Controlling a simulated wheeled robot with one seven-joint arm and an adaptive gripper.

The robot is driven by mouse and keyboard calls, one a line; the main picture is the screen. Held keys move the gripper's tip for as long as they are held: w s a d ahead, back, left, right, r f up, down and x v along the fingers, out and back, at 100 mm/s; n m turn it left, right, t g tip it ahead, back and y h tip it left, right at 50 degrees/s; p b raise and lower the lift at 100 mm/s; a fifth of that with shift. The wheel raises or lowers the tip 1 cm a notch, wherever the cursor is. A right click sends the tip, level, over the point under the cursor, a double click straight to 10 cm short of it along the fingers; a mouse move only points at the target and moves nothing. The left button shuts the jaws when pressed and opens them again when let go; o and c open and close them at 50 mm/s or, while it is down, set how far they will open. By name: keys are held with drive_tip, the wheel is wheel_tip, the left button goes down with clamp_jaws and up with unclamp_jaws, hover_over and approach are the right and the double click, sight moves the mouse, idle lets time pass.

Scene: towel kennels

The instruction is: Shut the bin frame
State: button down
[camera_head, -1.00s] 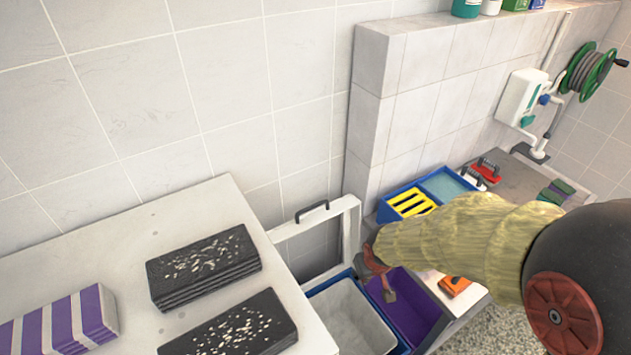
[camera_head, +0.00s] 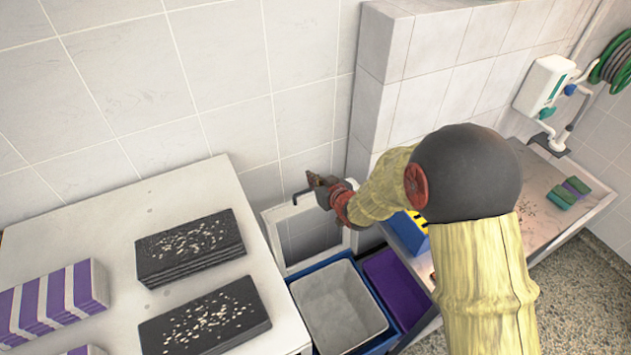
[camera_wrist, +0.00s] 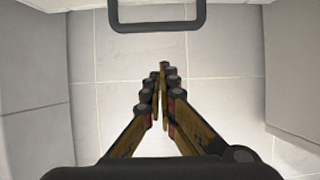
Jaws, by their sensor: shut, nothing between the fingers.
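The bin frame (camera_head: 275,238) is a white rectangular frame, standing raised against the tiled wall behind the blue bin (camera_head: 305,283) with its grey liner (camera_head: 345,309). A black handle (camera_head: 296,193) sits on its top bar; the handle (camera_wrist: 157,27) also crosses the top of the wrist view. My gripper (camera_head: 313,180) is shut and empty, close to the right of the handle at about its height. In the wrist view my gripper (camera_wrist: 158,72) points at the tiles, with the fingertips apart from the handle in the picture. My wrist hides the frame's upper right corner.
A white table (camera_head: 120,222) at the left holds dark speckled stacks (camera_head: 190,246) and purple-striped towels (camera_head: 55,300). A purple bin (camera_head: 400,286) stands right of the blue one. A tiled pillar (camera_head: 381,70) rises close behind my arm. A counter (camera_head: 541,190) lies at the right.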

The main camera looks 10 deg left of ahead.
hover_over(309, 196)
drive_tip(key=w+a, duration=0.2)
drive_tip(key=w, duration=0.1)
wheel_tip(309, 196, down, 3)
drive_tip(key=s+d, duration=0.1)
drive_tip(key=s+d+f, duration=0.1)
drive_tip(key=shift+s+f, duration=0.15)
drive_tip(key=shift+s, duration=0.25)
drive_tip(key=shift+s+d+f, duration=0.2)
drive_tip(key=shift+f, duration=0.05)
drive_tip(key=shift+s, duration=0.1)
